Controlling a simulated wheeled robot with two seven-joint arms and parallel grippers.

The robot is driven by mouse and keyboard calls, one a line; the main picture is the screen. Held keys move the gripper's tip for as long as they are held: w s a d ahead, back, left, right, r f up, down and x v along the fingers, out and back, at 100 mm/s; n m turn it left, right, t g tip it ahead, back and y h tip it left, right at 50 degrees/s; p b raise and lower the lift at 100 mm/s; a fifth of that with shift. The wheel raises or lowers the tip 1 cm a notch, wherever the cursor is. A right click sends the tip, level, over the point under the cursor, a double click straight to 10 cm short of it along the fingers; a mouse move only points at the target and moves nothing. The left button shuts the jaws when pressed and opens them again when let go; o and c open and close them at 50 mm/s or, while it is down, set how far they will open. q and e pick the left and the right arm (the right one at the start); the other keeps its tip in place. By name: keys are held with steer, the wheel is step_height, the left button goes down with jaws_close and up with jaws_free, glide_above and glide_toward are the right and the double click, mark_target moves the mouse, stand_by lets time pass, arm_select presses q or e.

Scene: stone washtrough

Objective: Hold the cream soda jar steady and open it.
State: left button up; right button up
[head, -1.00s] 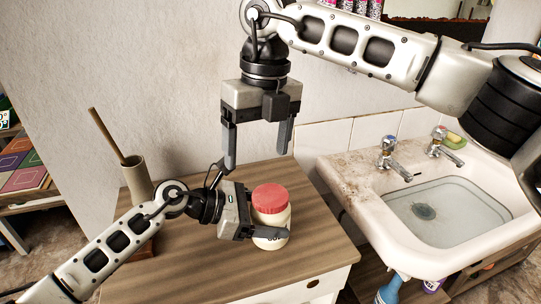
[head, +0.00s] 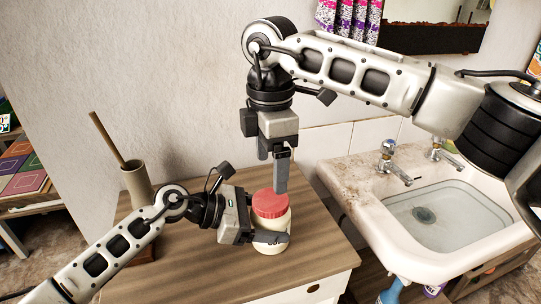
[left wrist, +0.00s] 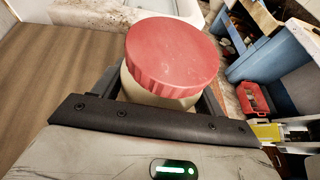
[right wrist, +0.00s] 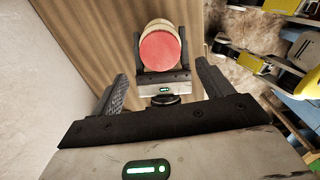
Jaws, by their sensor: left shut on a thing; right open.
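The cream soda jar (head: 271,222) is cream-coloured with a red ridged lid (head: 270,203), and stands upright on the wooden cabinet top. My left gripper (head: 268,238) is shut around the jar's body from the left. In the left wrist view the red lid (left wrist: 174,55) sits on the jar above the fingers. My right gripper (head: 272,172) is open and empty, pointing down just above and behind the lid. In the right wrist view the lid (right wrist: 160,50) shows ahead, beyond the gap between the fingers (right wrist: 165,85).
A holder with a stick (head: 137,182) stands at the back left of the cabinet top (head: 200,260). To the right is a white basin (head: 355,190) with taps (head: 390,160) and water. The cabinet top in front of the jar is clear.

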mark_target(271, 199)
step_height(271, 199, down, 7)
steer(key=shift+f, duration=0.15)
stand_by(0.4)
steer(key=c, duration=1)
steer(key=n, duration=0.5)
steer(key=shift+n, duration=0.3)
steer(key=n, duration=0.4)
steer(key=shift+n, duration=0.3)
